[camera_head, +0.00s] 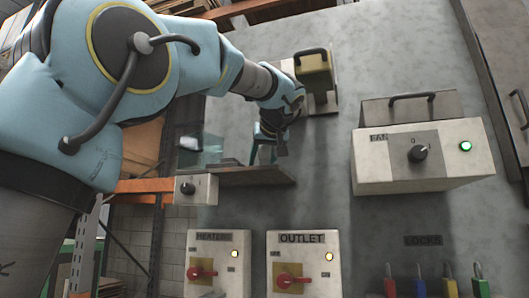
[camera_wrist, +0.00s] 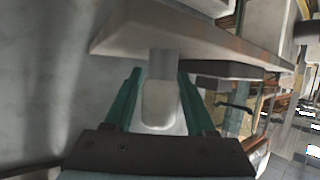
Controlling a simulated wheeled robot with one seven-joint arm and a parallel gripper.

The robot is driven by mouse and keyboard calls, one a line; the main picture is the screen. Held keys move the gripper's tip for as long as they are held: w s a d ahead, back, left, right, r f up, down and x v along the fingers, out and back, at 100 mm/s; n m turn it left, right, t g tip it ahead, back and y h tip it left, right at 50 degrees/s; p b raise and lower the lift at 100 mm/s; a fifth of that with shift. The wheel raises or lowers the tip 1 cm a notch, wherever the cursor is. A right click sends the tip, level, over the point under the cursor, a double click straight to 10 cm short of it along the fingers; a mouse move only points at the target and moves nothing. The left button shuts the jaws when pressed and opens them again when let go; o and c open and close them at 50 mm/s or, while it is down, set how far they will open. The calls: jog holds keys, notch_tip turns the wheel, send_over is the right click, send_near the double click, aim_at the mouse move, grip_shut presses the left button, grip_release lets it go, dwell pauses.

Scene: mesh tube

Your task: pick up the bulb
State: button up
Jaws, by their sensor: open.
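In the wrist view, the bulb (camera_wrist: 160,106) is a pale, rounded body with a grey base end (camera_wrist: 162,63) toward a light shelf (camera_wrist: 205,38). My gripper (camera_wrist: 159,73) is open, with one green finger on each side of the bulb. A narrow gap shows beside the bulb, so the fingers appear not to press on it. In the head view, my gripper (camera_head: 265,150) points down at the shelf (camera_head: 235,177) on the grey panel. The bulb cannot be made out clearly there.
A fan box (camera_head: 425,160) with a knob and green light is at right. A handled yellowish block (camera_head: 315,75) is close to my wrist. Colored locks (camera_head: 420,285) hang lower right.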

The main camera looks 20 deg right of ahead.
grip_shut()
dwell(0.3)
jog(key=shift+r, duration=0.15)
